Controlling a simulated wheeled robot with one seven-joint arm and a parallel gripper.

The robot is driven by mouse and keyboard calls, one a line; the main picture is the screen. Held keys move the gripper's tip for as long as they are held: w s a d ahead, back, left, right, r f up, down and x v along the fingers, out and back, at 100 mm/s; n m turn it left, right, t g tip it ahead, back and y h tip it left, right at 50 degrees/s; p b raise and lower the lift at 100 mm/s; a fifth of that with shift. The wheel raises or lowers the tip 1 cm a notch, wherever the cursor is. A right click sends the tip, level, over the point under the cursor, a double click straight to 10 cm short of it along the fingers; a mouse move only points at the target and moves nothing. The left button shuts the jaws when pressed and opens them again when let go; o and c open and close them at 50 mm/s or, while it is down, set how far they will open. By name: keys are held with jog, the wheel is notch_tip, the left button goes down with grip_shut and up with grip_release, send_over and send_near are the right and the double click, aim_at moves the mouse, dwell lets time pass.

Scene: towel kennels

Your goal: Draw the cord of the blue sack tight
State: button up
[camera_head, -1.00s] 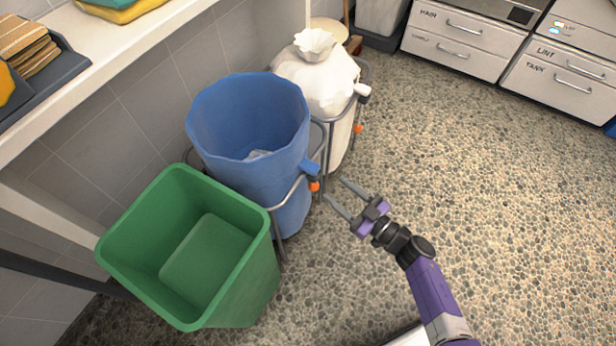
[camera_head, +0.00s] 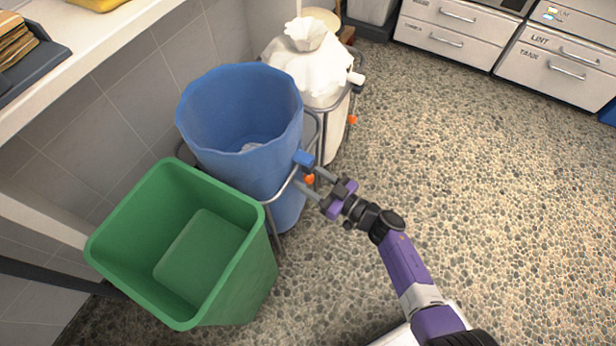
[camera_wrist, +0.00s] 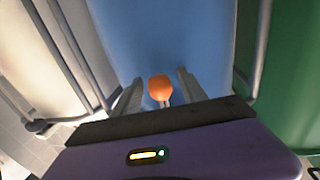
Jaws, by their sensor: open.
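The blue sack (camera_head: 235,165) hangs wide open in a grey metal frame, with something pale at its bottom. A blue toggle block (camera_head: 304,160) sits on its right side. An orange pull (camera_head: 309,179) hangs just below the block; in the wrist view the orange pull (camera_wrist: 160,87) is a rounded bead on a short stem in front of the blue cloth. My gripper (camera_head: 312,183) is open at the sack's right side. In the wrist view its fingers (camera_wrist: 160,90) stand on either side of the orange pull, with gaps, not closed on it. The cord itself is mostly hidden.
A green bin (camera_head: 180,250) stands close in front of the sack. A white sack (camera_head: 312,75), gathered at the top, stands behind in its own frame (camera_head: 326,110). A shelf (camera_head: 85,50) overhangs at left. Speckled floor (camera_head: 470,190) on the right is clear up to the drawers (camera_head: 455,30).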

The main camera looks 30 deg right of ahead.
grip_shut()
dwell(1.4)
